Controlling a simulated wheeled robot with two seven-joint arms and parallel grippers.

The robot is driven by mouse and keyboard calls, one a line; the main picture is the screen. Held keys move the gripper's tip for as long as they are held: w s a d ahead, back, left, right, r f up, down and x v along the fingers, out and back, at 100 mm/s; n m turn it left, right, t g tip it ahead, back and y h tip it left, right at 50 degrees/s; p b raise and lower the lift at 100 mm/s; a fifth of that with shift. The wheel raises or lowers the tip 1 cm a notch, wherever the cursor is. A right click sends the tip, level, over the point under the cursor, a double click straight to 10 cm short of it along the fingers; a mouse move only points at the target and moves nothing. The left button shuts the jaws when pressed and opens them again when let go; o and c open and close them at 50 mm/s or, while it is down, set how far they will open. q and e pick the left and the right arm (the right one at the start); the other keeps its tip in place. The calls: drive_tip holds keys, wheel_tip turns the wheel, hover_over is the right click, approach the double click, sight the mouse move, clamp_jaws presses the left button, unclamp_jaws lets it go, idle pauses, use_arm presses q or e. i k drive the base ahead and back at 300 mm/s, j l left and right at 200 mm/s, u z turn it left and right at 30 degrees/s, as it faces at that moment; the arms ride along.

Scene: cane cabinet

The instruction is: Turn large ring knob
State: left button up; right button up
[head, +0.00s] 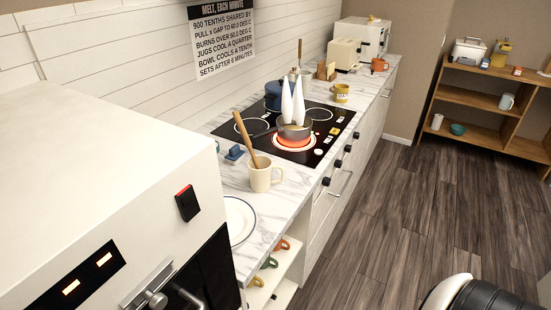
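A row of black knobs runs along the cabinet front below the hob: one at the near end (326,181), then others (338,163), (347,148) and (356,135) further back. I cannot tell which belongs to the large ring. The black hob (262,125) has a glowing red ring (282,142) at its near right, with a small pan (296,132) standing on it. Two white pointed shapes (298,105) rise at the pan; whether they stand inside it is unclear. Other rings look dark. Neither of my grippers shows in the head view.
A blue pot (279,92) and yellow mug (341,93) stand further back. A white appliance (110,190) fills the left. Wooden floor (400,220) right of the counter is mostly clear.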

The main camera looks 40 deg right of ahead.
sight(326, 181)
drive_tip(key=k+l+z, duration=0.15)
drive_tip(key=z, duration=0.25)
drive_tip(key=k+l+z, duration=0.15)
drive_tip(key=l+z, duration=0.15)
drive_tip(key=z, duration=0.15)
drive_tip(key=k+l+z, duration=0.1)
drive_tip(key=l+z, duration=0.15)
drive_tip(key=z, duration=0.15)
drive_tip(key=i+l+u, duration=0.1)
drive_tip(key=i+l, duration=0.15)
drive_tip(key=i+l+u, duration=0.1)
drive_tip(key=i+l, duration=0.15)
drive_tip(key=l, duration=0.2)
drive_tip(key=i+l+u, duration=0.25)
drive_tip(key=i+l, duration=0.2)
drive_tip(key=l, duration=0.3)
drive_tip(key=i+l+u, duration=0.1)
drive_tip(key=l, duration=0.35)
drive_tip(key=i+j, duration=0.05)
drive_tip(key=i, duration=0.05)
